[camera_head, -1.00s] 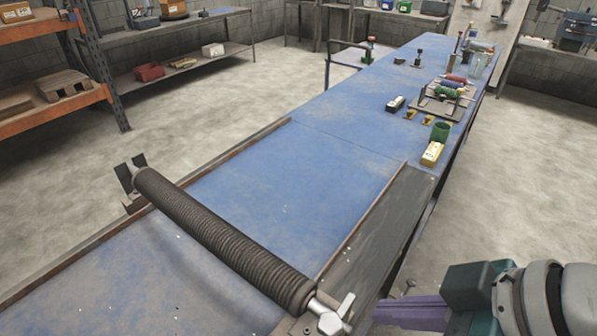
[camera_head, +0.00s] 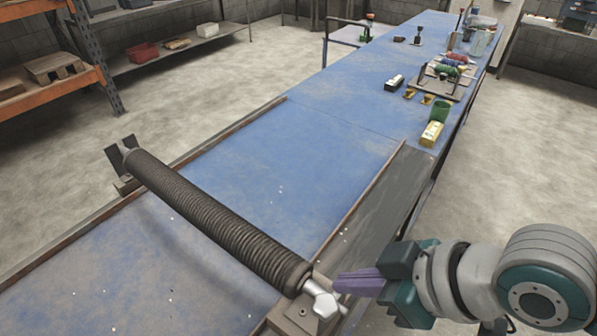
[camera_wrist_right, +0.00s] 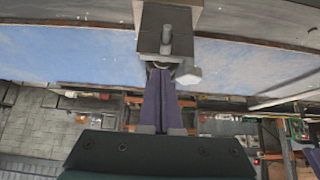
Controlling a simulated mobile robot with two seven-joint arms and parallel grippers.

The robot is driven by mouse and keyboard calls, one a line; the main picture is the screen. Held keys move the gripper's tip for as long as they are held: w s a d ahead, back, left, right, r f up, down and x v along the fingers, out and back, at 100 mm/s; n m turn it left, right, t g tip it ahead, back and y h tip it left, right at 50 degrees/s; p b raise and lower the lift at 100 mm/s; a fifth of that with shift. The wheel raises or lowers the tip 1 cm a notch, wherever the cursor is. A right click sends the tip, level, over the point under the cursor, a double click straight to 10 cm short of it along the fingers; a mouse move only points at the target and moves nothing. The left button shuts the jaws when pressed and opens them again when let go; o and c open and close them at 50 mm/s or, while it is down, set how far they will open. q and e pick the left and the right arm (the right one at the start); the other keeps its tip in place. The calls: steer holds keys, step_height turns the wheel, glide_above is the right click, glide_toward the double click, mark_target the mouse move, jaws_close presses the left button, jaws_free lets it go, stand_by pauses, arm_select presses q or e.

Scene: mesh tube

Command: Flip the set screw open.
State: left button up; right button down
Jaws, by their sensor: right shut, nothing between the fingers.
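The set screw (camera_head: 323,301) is a pale metal piece with a winged head at the near right end of the dark ribbed mesh tube (camera_head: 215,222). In the right wrist view the set screw's pale head (camera_wrist_right: 188,75) shows just right of my fingertips. My right gripper (camera_head: 337,284) is shut and empty, its purple fingers pointing left, with the tips close to the screw. In the right wrist view the closed fingers (camera_wrist_right: 160,72) end at the metal bracket (camera_wrist_right: 168,32). I cannot tell whether they touch it. My left gripper is not in view.
The tube lies across a long blue table (camera_head: 300,170) with raised side rails. Further along stand a green cup (camera_head: 440,110), a yellow box (camera_head: 431,133), a black-and-white block (camera_head: 396,82) and a rack of coloured rolls (camera_head: 447,75). The middle of the table is clear.

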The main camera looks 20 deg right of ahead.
mark_target(335, 294)
steer(key=shift+x, duration=1.55)
